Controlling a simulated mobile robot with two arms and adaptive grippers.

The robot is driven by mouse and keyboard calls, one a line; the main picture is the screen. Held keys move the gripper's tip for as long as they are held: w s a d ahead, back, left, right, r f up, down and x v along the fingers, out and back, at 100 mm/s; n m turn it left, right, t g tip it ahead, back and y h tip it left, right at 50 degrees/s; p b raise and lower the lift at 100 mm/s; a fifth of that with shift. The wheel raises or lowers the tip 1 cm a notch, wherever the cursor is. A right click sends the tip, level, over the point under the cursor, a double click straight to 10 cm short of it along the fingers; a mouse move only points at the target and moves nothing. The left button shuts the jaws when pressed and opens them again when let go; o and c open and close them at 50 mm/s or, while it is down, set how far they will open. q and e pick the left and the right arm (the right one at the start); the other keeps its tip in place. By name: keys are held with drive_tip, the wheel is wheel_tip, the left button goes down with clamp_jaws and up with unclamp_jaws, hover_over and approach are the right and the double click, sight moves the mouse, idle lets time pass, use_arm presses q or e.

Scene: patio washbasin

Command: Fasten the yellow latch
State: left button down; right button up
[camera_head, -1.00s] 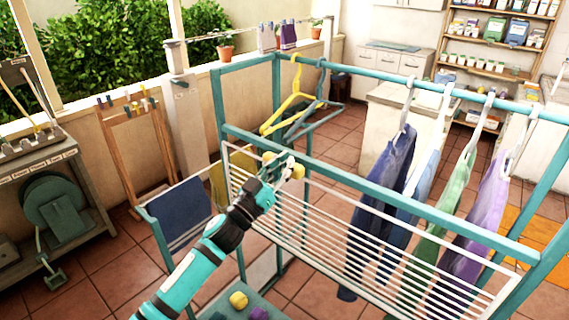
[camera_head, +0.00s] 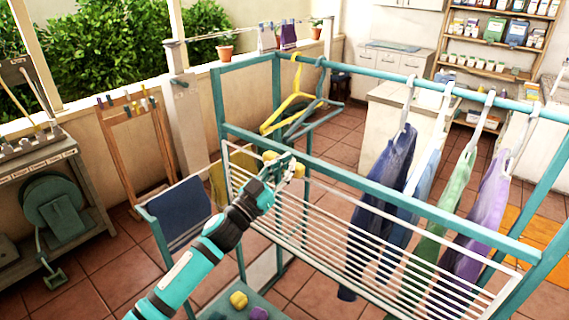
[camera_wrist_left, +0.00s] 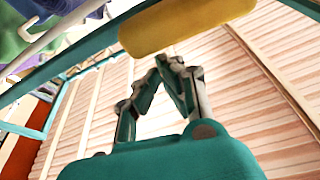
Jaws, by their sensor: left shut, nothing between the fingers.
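The yellow latch (camera_head: 270,156) is on the teal rail of the drying rack, at the rack's left end. In the left wrist view it is a rounded yellow bar (camera_wrist_left: 185,25) across the top, beside the teal rail. My left gripper (camera_head: 289,169) is right by the latch and covers part of it in the head view. In the left wrist view its fingertips (camera_wrist_left: 170,62) are together with nothing between them, just below the yellow bar. I cannot tell whether they touch it. My right gripper is in neither view.
The white slatted panel (camera_head: 370,235) hangs below the teal rail (camera_head: 400,200). Clothes (camera_head: 390,170) hang on the right side of the rack. A yellow block (camera_head: 238,299) lies on the low teal shelf.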

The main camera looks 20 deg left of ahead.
sight(297, 178)
use_arm(q)
drive_tip(key=shift+d+f+m+h, duration=0.2)
drive_tip(key=shift+m+h, duration=0.1)
drive_tip(key=shift+m, duration=0.4)
drive_tip(key=f+m+g, duration=0.1)
drive_tip(key=m, duration=0.2)
drive_tip(key=f+m+g+h, duration=0.1)
drive_tip(key=m, duration=0.1)
drive_tip(key=f+m+g+h+b, duration=0.1)
drive_tip(key=m, duration=0.2)
drive_tip(key=shift+s+d+m, duration=0.2)
drive_tip(key=shift+d+m, duration=0.1)
drive_tip(key=shift+d, duration=0.05)
drive_tip(key=m, duration=0.1)
drive_tip(key=f+m+g, duration=0.1)
drive_tip(key=m, duration=0.1)
drive_tip(key=shift+h, duration=0.4)
drive_tip(key=f+m, duration=0.1)
drive_tip(key=m, duration=0.1)
drive_tip(key=a+m+g, duration=0.1)
drive_tip(key=f+m, duration=0.1)
drive_tip(key=m, duration=0.1)
drive_tip(key=shift+w+a+f+m+g+p, duration=0.15)
drive_tip(key=shift+w+f+m+g+p, duration=0.15)
drive_tip(key=shift+g, duration=0.1)
drive_tip(key=shift+a, duration=0.1)
drive_tip(key=shift+f, duration=0.1)
